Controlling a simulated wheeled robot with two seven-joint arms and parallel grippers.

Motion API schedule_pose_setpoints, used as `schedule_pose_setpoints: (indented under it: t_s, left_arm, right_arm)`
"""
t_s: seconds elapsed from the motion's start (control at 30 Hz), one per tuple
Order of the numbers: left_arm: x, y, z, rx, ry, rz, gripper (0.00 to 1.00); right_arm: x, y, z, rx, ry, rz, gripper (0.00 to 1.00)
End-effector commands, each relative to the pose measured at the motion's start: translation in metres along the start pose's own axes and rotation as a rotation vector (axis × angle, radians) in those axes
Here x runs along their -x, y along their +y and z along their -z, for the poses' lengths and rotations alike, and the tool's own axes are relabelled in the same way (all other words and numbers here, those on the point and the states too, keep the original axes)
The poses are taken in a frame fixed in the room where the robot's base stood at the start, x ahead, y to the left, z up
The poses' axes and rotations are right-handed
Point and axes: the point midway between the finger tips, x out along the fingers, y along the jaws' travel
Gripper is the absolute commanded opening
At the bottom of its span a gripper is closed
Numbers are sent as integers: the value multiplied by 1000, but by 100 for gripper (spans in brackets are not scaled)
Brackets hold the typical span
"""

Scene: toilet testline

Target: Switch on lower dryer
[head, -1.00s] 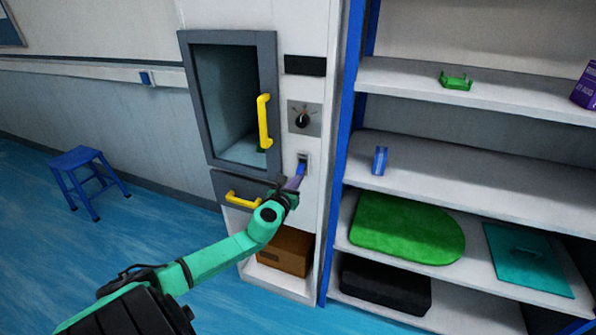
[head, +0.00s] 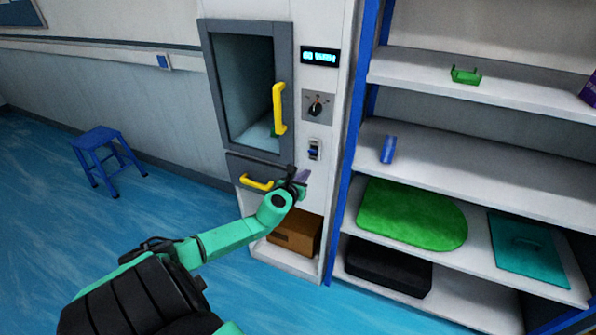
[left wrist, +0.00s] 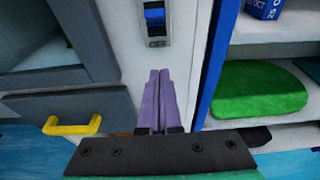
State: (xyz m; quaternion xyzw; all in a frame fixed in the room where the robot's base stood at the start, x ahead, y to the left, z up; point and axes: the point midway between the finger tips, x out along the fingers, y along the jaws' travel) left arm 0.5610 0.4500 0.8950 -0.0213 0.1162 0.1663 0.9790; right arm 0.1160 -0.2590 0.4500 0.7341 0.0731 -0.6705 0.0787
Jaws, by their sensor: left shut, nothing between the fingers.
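The dryer is a white cabinet with a grey-framed glass door (head: 246,90) and a yellow handle (head: 279,108). Its small switch (head: 314,150) with a blue rocker sits on the white panel below a black knob (head: 316,105). In the left wrist view the switch (left wrist: 155,18) is at the top, beyond the fingertips. The dryer's display (head: 319,57) is lit with cyan text. My left gripper (head: 303,175) is shut and empty, just below the switch and apart from it. Its purple fingers (left wrist: 159,75) lie together in the left wrist view. My right gripper is not in view.
A grey drawer with a yellow handle (head: 257,183) is below the door, with a brown box (head: 296,235) underneath. A blue-framed shelf at right holds a green mat (head: 410,213) and other items. A blue stool (head: 100,150) stands on open floor at left.

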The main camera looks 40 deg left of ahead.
Motion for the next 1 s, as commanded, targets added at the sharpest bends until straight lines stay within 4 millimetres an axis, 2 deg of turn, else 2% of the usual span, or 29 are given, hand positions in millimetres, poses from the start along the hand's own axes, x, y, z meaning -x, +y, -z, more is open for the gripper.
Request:
schedule_pose_setpoints:
  t_s: [0.03, 0.07, 0.23, 0.4, 1.0]
  left_arm:
    - [15, 0, -19, -8, -1, 5, 0]
    - [22, -1, -23, -9, 1, 7, 0]
    - [56, -1, -43, -8, 3, 6, 0]
    - [77, -1, -56, -4, 2, 3, 0]
    - [82, -1, -59, -3, -1, 3, 0]
  right_arm:
    - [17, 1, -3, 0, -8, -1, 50]
    - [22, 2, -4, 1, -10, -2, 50]
    - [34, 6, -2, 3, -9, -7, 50]
    - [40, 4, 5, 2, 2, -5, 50]
    - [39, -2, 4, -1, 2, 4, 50]
